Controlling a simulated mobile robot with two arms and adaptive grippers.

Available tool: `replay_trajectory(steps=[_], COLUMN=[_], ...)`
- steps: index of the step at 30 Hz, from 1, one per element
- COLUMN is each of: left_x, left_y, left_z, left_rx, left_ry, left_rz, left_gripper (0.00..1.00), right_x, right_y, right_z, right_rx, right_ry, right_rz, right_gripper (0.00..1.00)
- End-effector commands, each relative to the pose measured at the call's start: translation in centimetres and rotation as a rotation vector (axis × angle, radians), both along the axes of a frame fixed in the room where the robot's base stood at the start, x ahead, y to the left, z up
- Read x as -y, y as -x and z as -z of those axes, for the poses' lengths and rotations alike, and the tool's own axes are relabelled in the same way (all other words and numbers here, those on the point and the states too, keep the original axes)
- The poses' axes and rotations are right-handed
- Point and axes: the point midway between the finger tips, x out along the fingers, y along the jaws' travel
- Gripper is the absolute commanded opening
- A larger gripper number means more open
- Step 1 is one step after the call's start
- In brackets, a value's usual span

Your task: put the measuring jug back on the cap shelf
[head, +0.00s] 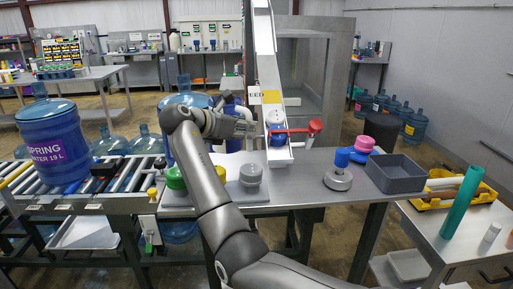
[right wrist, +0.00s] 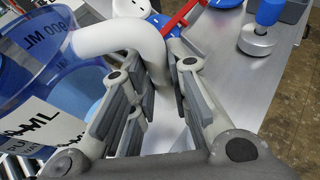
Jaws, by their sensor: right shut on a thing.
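The measuring jug is a clear blue vessel with white volume labels and a thick white handle. It fills the left of the right wrist view (right wrist: 35,70). My right gripper (right wrist: 150,75) has its fingers on either side of the handle and is shut on it. In the head view this gripper (head: 246,128) is above the steel bench, left of the chute, with the dark blue jug (head: 232,108) partly hidden behind it. I cannot tell for sure which surface is the cap shelf. My left gripper is not in view.
A sloping white chute (head: 266,60) holds blue and white caps, with a red lever (head: 300,130) across it. Green and grey knobs (head: 251,174) stand on the bench. A blue-handled tool (head: 339,175), pink pieces (head: 364,143) and a grey bin (head: 395,173) are right. A water bottle (head: 52,140) stands on the rollers.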

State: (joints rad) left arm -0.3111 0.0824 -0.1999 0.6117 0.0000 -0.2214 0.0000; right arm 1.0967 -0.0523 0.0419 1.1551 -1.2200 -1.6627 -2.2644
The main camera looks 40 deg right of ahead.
Motion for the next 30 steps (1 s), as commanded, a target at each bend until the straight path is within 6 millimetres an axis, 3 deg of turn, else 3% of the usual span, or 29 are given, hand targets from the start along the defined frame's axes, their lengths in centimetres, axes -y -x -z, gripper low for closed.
replay_trajectory(steps=[6, 16, 22, 30], left_x=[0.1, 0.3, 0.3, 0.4], left_y=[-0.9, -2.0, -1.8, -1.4], left_z=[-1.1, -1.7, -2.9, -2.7], left_rx=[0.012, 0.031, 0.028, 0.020], left_ry=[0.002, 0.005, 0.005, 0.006], left_rz=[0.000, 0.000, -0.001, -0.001], left_gripper=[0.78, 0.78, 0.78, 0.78], right_x=[2.5, 4.2, 3.9, 3.9], right_y=[0.2, 0.4, 0.3, 0.3], right_z=[3.1, 5.1, 7.7, 8.0], right_rx=[0.001, 0.000, 0.000, 0.003], right_ry=[0.002, 0.002, 0.000, 0.002], right_rz=[-0.003, -0.002, -0.004, -0.003], right_gripper=[0.00, 0.00, 0.00, 0.00])
